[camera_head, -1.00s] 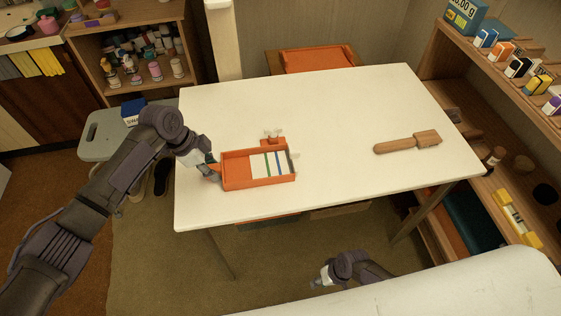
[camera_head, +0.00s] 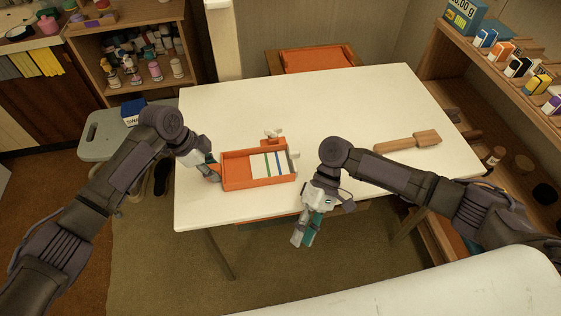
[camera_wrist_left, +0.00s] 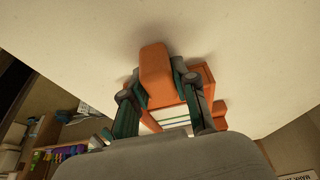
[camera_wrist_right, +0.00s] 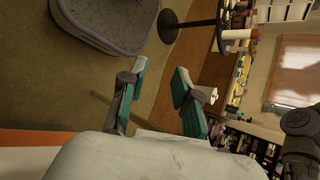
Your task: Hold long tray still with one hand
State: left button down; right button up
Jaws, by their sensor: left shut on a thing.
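The long orange tray (camera_head: 236,168) lies on the white table (camera_head: 330,100) near its left front corner. White pieces with green and blue stripes (camera_head: 268,164) fill its right part. My left gripper (camera_head: 213,172) is at the tray's left end. In the left wrist view its fingers (camera_wrist_left: 160,85) are shut on the tray's orange handle (camera_wrist_left: 155,72), with the tray body (camera_wrist_left: 207,80) beyond. My right gripper (camera_head: 306,230) hangs at the table's front edge, right of the tray and apart from it. In the right wrist view its fingers (camera_wrist_right: 160,85) are spread and empty.
A small orange and whitish object (camera_head: 272,137) sits just behind the tray. A wooden brush-like tool (camera_head: 408,141) lies at the table's right, behind my right arm. Shelves (camera_head: 510,90) stand along the right. The table's back half is clear.

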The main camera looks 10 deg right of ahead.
aim_at(295, 152)
jog(key=w+d+r+t+h, duration=0.1)
jog(key=w+r, duration=0.1)
jog(key=w, duration=0.2)
jog(key=w+d+r+t, duration=0.1)
jog(key=w+r+t, duration=0.1)
jog(key=w+r, duration=0.1)
jog(key=w+r+t+h, duration=0.1)
jog(key=w+r, duration=0.2)
jog(key=w, duration=0.2)
jog(key=shift+w+d+t+h, duration=0.3)
jog(key=shift+w+d, duration=0.05)
jog(key=shift+d, duration=0.05)
jog(key=w+r+m+t+h, duration=0.1)
jog(key=w, duration=0.1)
jog(key=w+m+t+h, duration=0.1)
jog(key=w+t, duration=0.1)
jog(key=w+r+m+t+h, duration=0.1)
jog(key=w+m, duration=0.1)
jog(key=w, duration=0.1)
jog(key=shift+a+r+t+h, duration=0.3)
jog(key=shift+a+t, duration=0.05)
jog(key=shift+t, duration=0.05)
jog(key=shift+w+f, duration=0.15)
jog(key=shift+f, duration=0.05)
jog(key=shift+w+f, duration=0.15)
jog(key=shift+f, duration=0.9)
jog(key=shift+w+f, duration=0.2)
jog(key=shift+f, duration=0.9)
jog(key=shift+w+f, duration=0.15)
jog(key=shift+f, duration=0.9)
